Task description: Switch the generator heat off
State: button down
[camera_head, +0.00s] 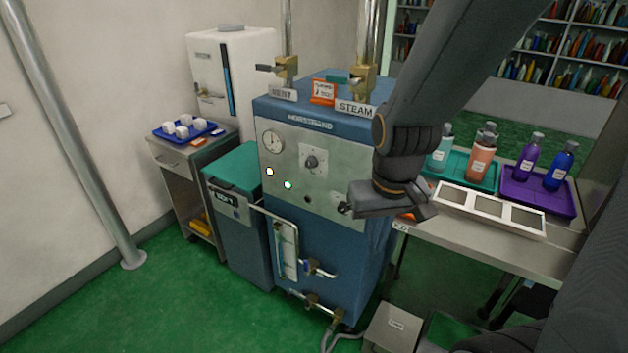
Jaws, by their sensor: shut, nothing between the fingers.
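The steam generator (330,240) is a blue cabinet with a grey front panel. The panel has a round gauge (272,142), a dark rotary knob (311,162), a pale lit lamp (269,171), a green lit lamp (288,185) and a small dark round fitting (307,199). My gripper (346,209) is shut and empty at the panel's lower right, to the right of and below the knob. It covers part of the panel there. I cannot tell whether it touches anything. The knob's markings are too small to read.
Brass valves (285,70) and pipes stand on top of the generator. A sight glass (286,250) and small valves project from its front. A teal-lidded bin (235,168) is at left. A bench at right holds bottles on a purple tray (520,197) and a white three-part tray (490,210).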

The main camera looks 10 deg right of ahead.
aim_at(343, 207)
jog(key=z, duration=1.25)
jog(key=k, duration=0.4)
jog(key=u, duration=0.55)
